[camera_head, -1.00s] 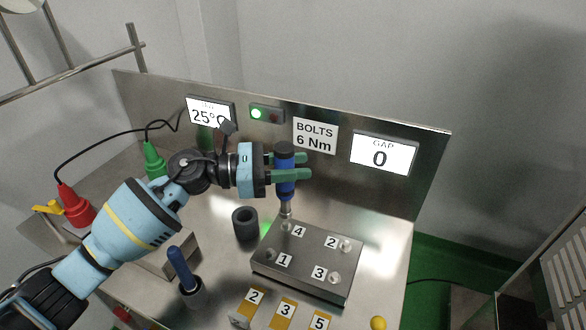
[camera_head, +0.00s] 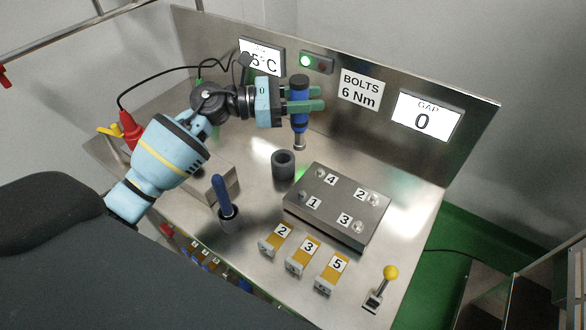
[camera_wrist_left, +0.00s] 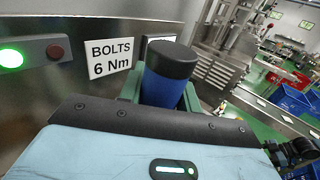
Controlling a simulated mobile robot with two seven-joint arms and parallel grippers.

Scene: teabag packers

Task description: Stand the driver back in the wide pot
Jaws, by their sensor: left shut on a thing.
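The driver (camera_head: 299,122) has a blue grip, a black cap and a metal tip. My left gripper (camera_head: 303,105) is shut around its grip and holds it upright, tip down, in the air. In the left wrist view the driver's black cap and blue grip (camera_wrist_left: 165,85) show between the green fingers; the tip is hidden there. The wide pot (camera_head: 283,166), a dark grey open cylinder, stands on the steel table and looks empty. In the head view the driver's tip appears just above and right of its rim. My right gripper is not in view.
A metal plate block (camera_head: 340,230) with numbered bolts lies right of the pot. A narrower pot (camera_head: 230,222) holds a blue-handled tool (camera_head: 223,194). Several yellow numbered blocks (camera_head: 304,253) and a yellow-knobbed lever (camera_head: 390,272) are in front. A steel back panel (camera_head: 210,40) stands behind.

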